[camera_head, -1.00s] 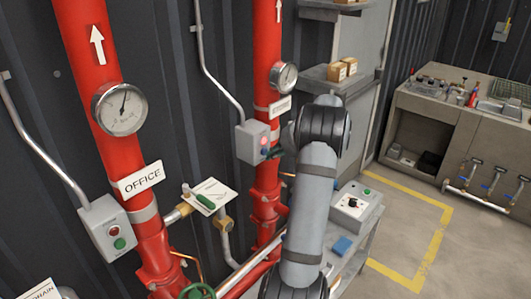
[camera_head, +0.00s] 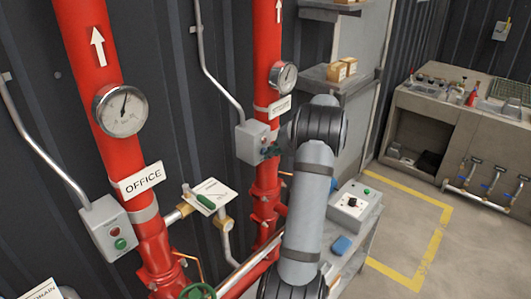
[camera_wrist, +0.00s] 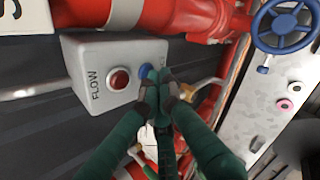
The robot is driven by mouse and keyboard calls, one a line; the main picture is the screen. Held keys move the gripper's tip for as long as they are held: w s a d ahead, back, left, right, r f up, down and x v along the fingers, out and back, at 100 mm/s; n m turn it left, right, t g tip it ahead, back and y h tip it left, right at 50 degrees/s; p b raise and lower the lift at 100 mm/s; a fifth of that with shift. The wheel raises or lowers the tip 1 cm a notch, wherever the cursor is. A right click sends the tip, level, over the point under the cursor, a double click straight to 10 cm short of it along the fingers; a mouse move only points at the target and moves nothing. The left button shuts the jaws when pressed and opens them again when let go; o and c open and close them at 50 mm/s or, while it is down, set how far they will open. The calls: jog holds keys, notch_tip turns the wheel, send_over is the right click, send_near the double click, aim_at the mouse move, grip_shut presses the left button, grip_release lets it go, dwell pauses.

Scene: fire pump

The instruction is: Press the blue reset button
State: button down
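The blue button (camera_wrist: 145,71) shows in the wrist view on the face of a grey box (camera_wrist: 95,68), beside a red lamp or button (camera_wrist: 119,81). My gripper (camera_wrist: 164,82) has its dark green fingers together, with nothing visible between them. Its tips are right at the blue button and partly cover it; I cannot tell whether they press it. In the head view the grey box (camera_head: 249,141) sits beside a red pipe, with my gripper (camera_head: 268,151) at its front. The blue button is hidden there.
Red pipes (camera_head: 266,190) with gauges (camera_head: 120,111) run along the dark wall. A second grey box (camera_head: 108,228) with red and green parts is at left. A bench with a white-and-grey device (camera_head: 352,201) stands below my arm. A blue handwheel (camera_wrist: 284,25) is at the wrist view's upper right.

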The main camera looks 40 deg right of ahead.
jog(key=shift+s, duration=0.1)
jog(key=shift+s+d, duration=0.2)
jog(key=shift+s, duration=0.6)
jog(key=shift+s+d+b, duration=0.2)
jog(key=shift+s+b, duration=0.05)
jog(key=shift+s, duration=0.55)
jog(key=shift+s+d+b, duration=0.2)
jog(key=shift+s+b, duration=0.05)
jog(key=shift+s, duration=0.55)
jog(key=shift+s+d+b, duration=0.2)
jog(key=shift+s+b, duration=0.05)
jog(key=shift+s, duration=0.55)
jog(key=shift+w, duration=0.1)
jog(key=s+b, duration=0.1)
jog(key=s, duration=0.1)
jog(key=s+d, duration=0.1)
jog(key=s, duration=0.1)
jog(key=shift+b, duration=0.4)
